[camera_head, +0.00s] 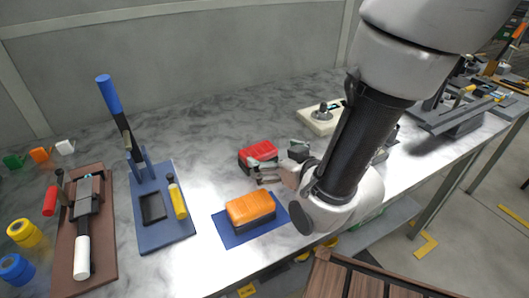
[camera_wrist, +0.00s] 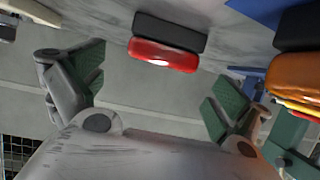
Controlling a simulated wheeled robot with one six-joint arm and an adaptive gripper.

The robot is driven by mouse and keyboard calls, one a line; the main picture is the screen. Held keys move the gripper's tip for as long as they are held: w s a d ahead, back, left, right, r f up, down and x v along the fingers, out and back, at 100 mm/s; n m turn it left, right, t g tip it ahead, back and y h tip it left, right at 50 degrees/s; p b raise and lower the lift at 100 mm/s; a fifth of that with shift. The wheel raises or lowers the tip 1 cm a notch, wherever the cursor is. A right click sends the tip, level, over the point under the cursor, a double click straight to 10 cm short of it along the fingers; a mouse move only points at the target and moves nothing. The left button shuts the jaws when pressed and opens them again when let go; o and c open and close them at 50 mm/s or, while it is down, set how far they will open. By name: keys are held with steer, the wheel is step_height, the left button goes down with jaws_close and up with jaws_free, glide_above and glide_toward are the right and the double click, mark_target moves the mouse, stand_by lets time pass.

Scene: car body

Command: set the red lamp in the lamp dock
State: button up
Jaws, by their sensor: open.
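The red lamp (camera_head: 258,152), a red lens on a black base, lies on the grey marbled bench in the head view. My gripper (camera_head: 279,163) is open and low over the bench, just right of and nearer than the lamp. In the wrist view the red lamp (camera_wrist: 165,56) appears beyond and between the spread, green-padded fingertips (camera_wrist: 155,88), with nothing held. A blue fixture plate (camera_head: 166,232) with a black rectangular recess and an upright blue-handled lever stands to the left; I cannot tell whether it is the lamp dock.
An orange lamp (camera_head: 250,208) sits on a blue mat (camera_head: 229,238) close in front of my gripper. A brown clamp fixture (camera_head: 66,258) and coloured rolls (camera_head: 24,232) are at left. A cream block (camera_head: 318,121) stands behind. The bench behind the red lamp is clear.

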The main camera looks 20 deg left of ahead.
mark_target(262, 152)
steer(key=x, duration=0.7)
steer(key=shift+w+a, duration=0.1)
steer(key=shift+a, duration=0.3)
steer(key=shift+r, duration=0.1)
steer(key=c, duration=1)
